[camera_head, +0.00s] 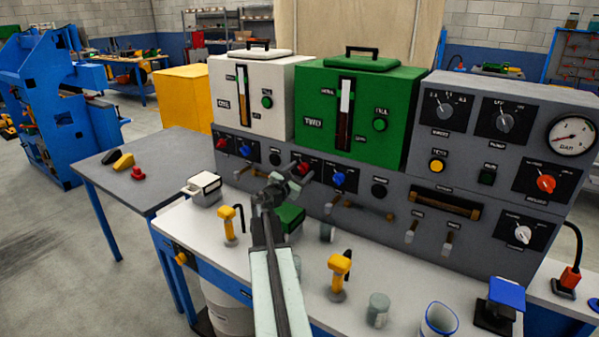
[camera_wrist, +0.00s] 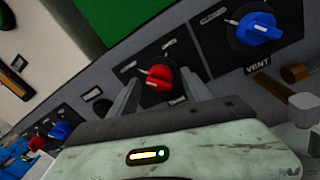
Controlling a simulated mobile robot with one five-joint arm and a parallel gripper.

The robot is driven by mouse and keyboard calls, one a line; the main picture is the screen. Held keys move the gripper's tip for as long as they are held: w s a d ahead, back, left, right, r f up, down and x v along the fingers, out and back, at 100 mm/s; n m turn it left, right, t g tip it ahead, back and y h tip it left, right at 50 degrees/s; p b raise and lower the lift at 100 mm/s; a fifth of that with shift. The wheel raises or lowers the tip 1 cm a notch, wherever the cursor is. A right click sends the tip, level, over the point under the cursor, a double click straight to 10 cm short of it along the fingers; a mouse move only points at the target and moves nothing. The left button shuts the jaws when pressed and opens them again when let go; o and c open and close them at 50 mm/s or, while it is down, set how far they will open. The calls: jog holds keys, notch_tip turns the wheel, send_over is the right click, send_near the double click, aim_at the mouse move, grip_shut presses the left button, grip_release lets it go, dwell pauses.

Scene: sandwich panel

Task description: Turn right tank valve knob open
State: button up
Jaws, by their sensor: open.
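The red tank valve knob under the green right tank (camera_head: 353,123) shows in the head view (camera_head: 303,168), partly behind my gripper (camera_head: 287,184). In the wrist view the red knob (camera_wrist: 158,78) sits on a black plate labelled TANK. Its pale pointer mark faces the upper left in that view. My gripper (camera_wrist: 161,73) is open, with one finger on each side of the red knob. I cannot tell whether the fingers touch it. The blue VENT knob (camera_wrist: 258,28) is to its right; it also shows in the head view (camera_head: 338,178).
The white left tank (camera_head: 263,98) has its own red knob (camera_head: 221,143) and blue knob (camera_head: 246,149). Levers (camera_head: 412,232) and a gauge (camera_head: 572,136) are farther right on the panel. Yellow-handled tools (camera_head: 339,272) and a blue-rimmed cup (camera_head: 438,320) stand on the bench below.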

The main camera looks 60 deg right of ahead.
jog(key=shift+d, duration=0.3)
jog(key=shift+a, duration=0.1)
